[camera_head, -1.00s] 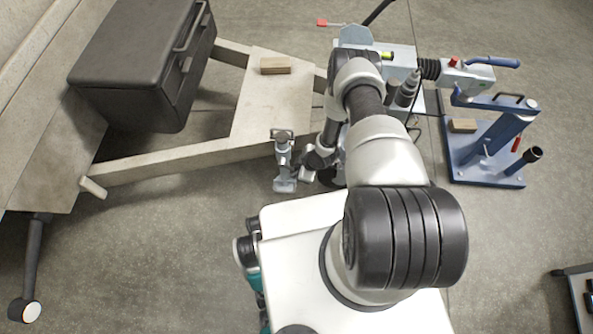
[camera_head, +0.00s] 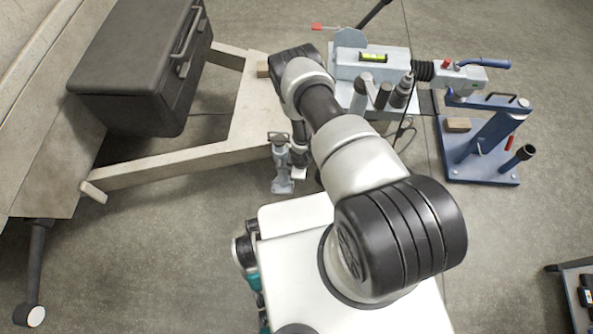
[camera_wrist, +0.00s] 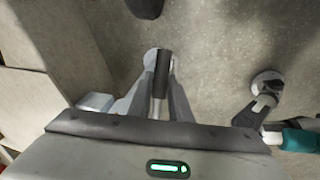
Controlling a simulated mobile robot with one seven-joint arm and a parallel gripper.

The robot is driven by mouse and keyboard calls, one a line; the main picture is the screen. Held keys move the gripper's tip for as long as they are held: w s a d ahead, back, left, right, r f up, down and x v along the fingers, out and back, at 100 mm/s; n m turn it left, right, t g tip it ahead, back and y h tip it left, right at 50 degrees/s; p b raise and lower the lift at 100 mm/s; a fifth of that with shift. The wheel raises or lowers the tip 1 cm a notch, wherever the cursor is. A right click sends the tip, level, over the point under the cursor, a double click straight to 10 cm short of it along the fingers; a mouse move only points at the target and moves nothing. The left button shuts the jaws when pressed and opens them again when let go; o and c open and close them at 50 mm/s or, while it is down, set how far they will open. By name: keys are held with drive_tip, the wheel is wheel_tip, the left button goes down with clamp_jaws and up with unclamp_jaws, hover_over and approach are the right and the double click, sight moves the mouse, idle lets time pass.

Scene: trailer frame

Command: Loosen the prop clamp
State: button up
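A grey upright prop (camera_head: 281,165) with a dark-topped head and a flat foot stands at the near side of the trailer frame in the head view. My arm reaches down just right of it, and my gripper is mostly hidden behind my arm there. In the wrist view, my gripper (camera_wrist: 160,68) points away with a grey finger on each side of a dark handle-like rod (camera_wrist: 162,78) with a pale metal lower part. I cannot tell whether the fingers touch the rod. The prop's clamp is too small to make out in the head view.
The pale trailer frame (camera_head: 180,160) carries a dark box (camera_head: 135,75). A grey coupling unit with a level vial (camera_head: 373,57) stands behind my arm. A blue stand (camera_head: 487,145) is at right. Bare concrete floor (camera_head: 170,245) is free at the lower left.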

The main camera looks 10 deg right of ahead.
drive_tip(key=o, duration=0.4)
drive_tip(key=shift+c, duration=0.2)
drive_tip(key=shift+r, duration=0.1)
drive_tip(key=p+v, duration=0.5)
drive_tip(key=v, duration=1.2)
drive_tip(key=shift+d+r, duration=0.1)
drive_tip(key=shift+r, duration=0.05)
